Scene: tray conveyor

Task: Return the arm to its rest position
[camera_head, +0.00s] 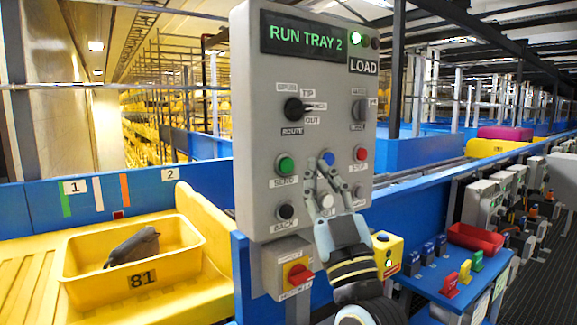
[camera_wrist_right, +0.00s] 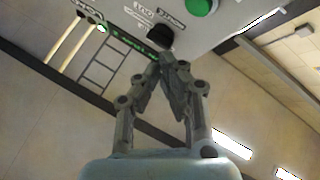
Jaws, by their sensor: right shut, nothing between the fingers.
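My right gripper (camera_head: 318,174) is in front of the lower half of the grey control panel (camera_head: 262,130), its fingers pointing up near the blue button (camera_head: 327,157). In the right wrist view its fingertips (camera_wrist_right: 168,58) meet, with nothing between them. A black knob (camera_wrist_right: 159,36) and a green button (camera_wrist_right: 200,6) show beyond them. I cannot tell whether the fingers touch the panel. The gripper partly hides the lower buttons. The panel's display (camera_head: 308,39) reads "RUN TRAY 2" and a green lamp (camera_head: 352,35) is lit above "LOAD". My left gripper is out of view.
A yellow tray (camera_head: 185,262) marked 81 holds a dark grey item (camera_head: 133,247) at left. A red rotary switch (camera_head: 299,274) sits below the panel. At right, a blue shelf (camera_head: 455,283) carries small coloured blocks and a red bin (camera_head: 475,238). A yellow box (camera_head: 388,256) stands beside my right arm.

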